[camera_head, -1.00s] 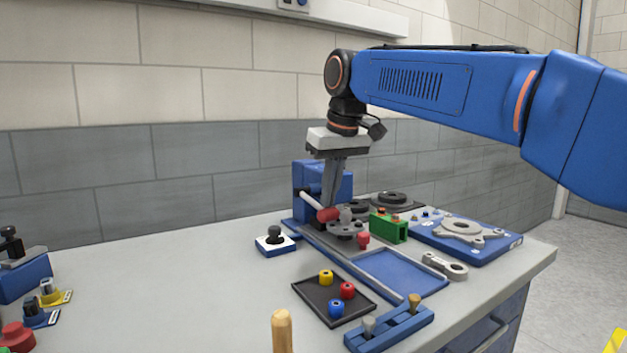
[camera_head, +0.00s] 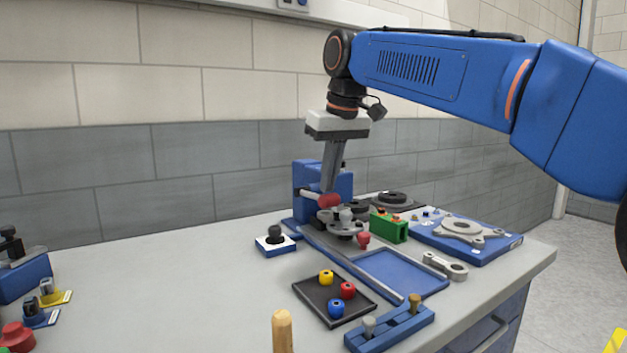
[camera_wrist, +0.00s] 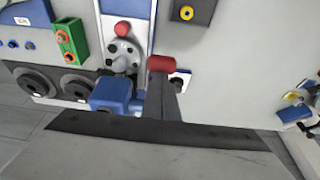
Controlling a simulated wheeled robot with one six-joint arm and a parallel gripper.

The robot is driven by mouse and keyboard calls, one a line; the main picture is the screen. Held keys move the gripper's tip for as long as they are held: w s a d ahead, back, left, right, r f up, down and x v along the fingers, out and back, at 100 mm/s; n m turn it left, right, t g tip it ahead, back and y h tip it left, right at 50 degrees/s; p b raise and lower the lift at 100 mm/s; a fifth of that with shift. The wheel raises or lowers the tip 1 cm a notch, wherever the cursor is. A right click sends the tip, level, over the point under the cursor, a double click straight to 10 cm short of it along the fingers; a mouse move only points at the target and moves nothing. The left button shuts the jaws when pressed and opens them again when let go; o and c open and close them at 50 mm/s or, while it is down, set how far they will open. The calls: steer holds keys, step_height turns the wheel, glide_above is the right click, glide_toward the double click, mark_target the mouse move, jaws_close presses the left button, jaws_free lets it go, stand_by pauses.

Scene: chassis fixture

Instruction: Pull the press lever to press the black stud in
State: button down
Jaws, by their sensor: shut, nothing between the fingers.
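The blue press (camera_head: 308,180) stands at the back middle of the bench. Its grey lever ends in a red knob (camera_head: 329,200) and points toward the front right. The knob also shows in the wrist view (camera_wrist: 161,64). My gripper (camera_head: 328,190) is shut and empty, pointing down, with its tips just behind and above the knob. I cannot tell whether they touch it. A grey round flange part (camera_head: 345,229) sits on the fixture beside the press, and it shows in the wrist view (camera_wrist: 122,55). I cannot make out the black stud for certain.
A green block (camera_head: 388,227) and a blue plate with a grey bracket (camera_head: 465,233) lie to the right. A black-knobbed block (camera_head: 275,240) stands left of the press. A dark tray (camera_head: 310,300) with coloured rings lies in front. The bench's left middle is clear.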

step_height(320, 180, up, 9)
steer(key=w, duration=0.1)
steer(key=shift+a, duration=0.3)
stand_by(0.6)
